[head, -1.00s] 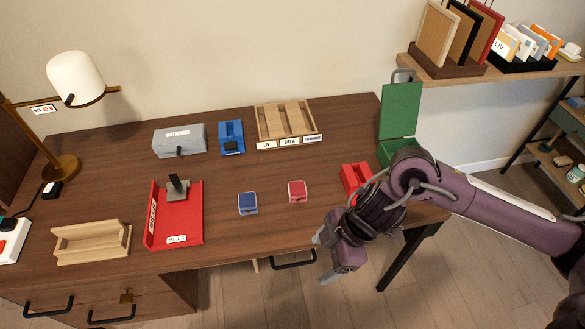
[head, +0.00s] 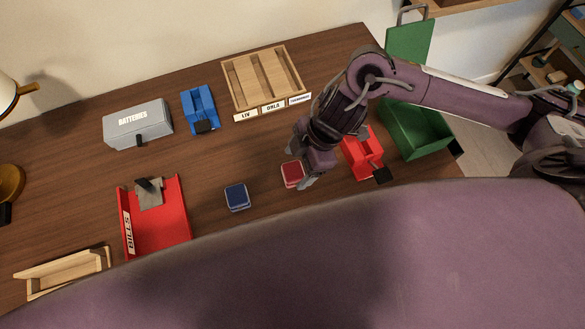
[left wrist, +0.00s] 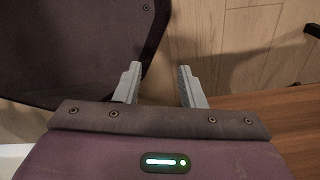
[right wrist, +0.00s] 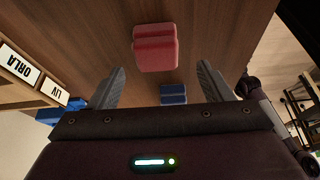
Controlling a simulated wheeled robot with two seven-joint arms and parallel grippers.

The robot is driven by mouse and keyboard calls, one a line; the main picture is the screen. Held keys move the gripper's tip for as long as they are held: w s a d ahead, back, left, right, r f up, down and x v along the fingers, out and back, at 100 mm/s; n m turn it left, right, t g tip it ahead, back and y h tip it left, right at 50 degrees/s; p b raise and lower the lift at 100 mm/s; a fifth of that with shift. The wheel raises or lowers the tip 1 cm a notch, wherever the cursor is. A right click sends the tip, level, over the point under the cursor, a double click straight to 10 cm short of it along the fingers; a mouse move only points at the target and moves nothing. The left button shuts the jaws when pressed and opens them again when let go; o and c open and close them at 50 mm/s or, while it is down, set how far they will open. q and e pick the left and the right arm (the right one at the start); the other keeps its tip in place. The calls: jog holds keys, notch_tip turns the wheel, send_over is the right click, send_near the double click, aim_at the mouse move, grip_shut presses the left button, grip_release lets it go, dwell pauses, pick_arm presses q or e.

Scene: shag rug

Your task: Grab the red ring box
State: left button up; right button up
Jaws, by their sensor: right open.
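The red ring box (head: 292,174) sits on the desk, partly covered by my right gripper (head: 304,172) in the head view. In the right wrist view the red ring box (right wrist: 155,47) lies just beyond the fingertips, roughly between their lines. My right gripper (right wrist: 162,68) is open and empty. My left gripper (left wrist: 160,75) is open and empty over the floor beside a wooden edge. It does not show in the head view.
A blue ring box (head: 237,197) stands left of the red one. A red holder (head: 362,152) and a green box (head: 415,130) stand to the right. A red bills tray (head: 158,230), grey batteries box (head: 138,122), blue holder (head: 199,108) and wooden sorter (head: 264,82) are around.

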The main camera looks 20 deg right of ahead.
aim_at(294, 170)
jog(key=x, duration=0.4)
jog(key=shift+w+d+f, duration=0.15)
jog(key=shift+d, duration=0.15)
jog(key=shift+a+f, duration=0.1)
jog(key=shift+f, duration=0.15)
jog(key=c, duration=1)
pick_arm(q)
jog(key=shift+w, duration=0.55)
pick_arm(e)
jog(key=shift+c, duration=0.4)
jog(key=shift+r, duration=0.15)
